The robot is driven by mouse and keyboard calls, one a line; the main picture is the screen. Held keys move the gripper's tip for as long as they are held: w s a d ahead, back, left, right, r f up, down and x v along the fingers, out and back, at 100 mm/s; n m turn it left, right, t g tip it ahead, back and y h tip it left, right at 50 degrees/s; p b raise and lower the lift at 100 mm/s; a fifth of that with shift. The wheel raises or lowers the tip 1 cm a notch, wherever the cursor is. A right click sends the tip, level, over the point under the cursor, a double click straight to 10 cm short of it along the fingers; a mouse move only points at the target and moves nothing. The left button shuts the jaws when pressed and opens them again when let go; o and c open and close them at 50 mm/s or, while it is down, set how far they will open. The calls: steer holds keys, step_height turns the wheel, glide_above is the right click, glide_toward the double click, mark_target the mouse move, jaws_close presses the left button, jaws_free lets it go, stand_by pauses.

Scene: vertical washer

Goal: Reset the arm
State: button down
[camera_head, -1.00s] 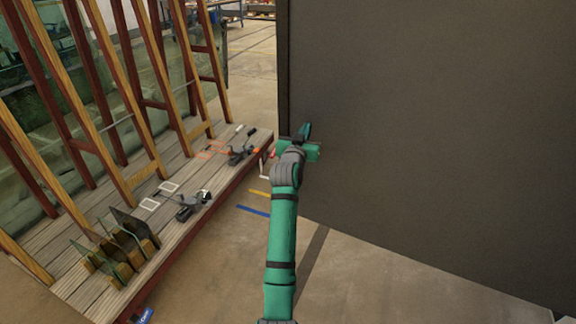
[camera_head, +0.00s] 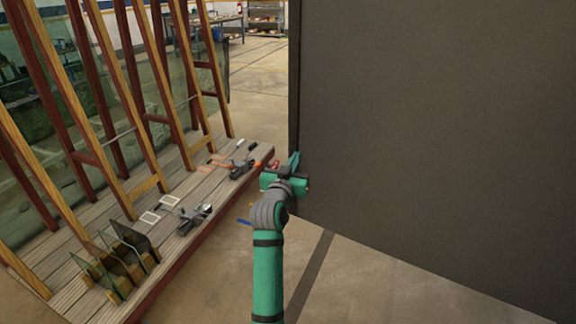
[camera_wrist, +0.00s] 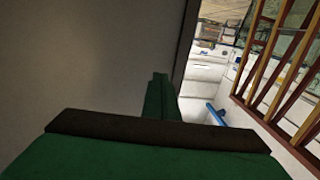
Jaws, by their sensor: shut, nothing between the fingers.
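My gripper (camera_head: 294,160) is at the end of my green arm, in front of the lower left edge of a large dark grey panel (camera_head: 420,140). In the wrist view, the gripper (camera_wrist: 160,80) shows as green fingers pressed together with nothing between them. The dark panel (camera_wrist: 90,60) fills the left of that view. I cannot tell whether the fingers touch it.
A wooden rack (camera_head: 150,240) with slanted posts, glass sheets and small tools stands on the left; it also shows at right in the wrist view (camera_wrist: 270,90). Floor (camera_head: 255,90) is open behind it. Shelves (camera_head: 264,18) stand far back.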

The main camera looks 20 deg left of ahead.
steer(key=s+d+f+n+g, duration=0.1)
steer(key=s+d+f, duration=0.4)
steer(key=s+f, duration=0.45)
steer(key=s+d+f, duration=0.6)
steer(key=s+f, duration=0.3)
steer(key=f, duration=0.1)
steer(key=s+d+f+n+g, duration=0.1)
steer(key=s+d+f, duration=0.4)
steer(key=s+f, duration=0.45)
steer(key=s+d+f+m, duration=0.1)
steer(key=s+d, duration=0.2)
steer(key=s, duration=0.6)
steer(key=s+d+f, duration=0.1)
steer(key=s+d, duration=0.2)
steer(key=s, duration=0.5)
steer(key=s+d+r+m, duration=0.1)
steer(key=s+r, duration=0.2)
steer(key=s, duration=0.4)
steer(key=s+d+r+m+h, duration=0.1)
steer(key=s+r, duration=0.2)
steer(key=s, duration=0.5)
steer(key=shift+s+d+g+h, duration=0.25)
steer(key=shift+d+g+h, duration=0.05)
steer(key=shift+w+r, duration=0.1)
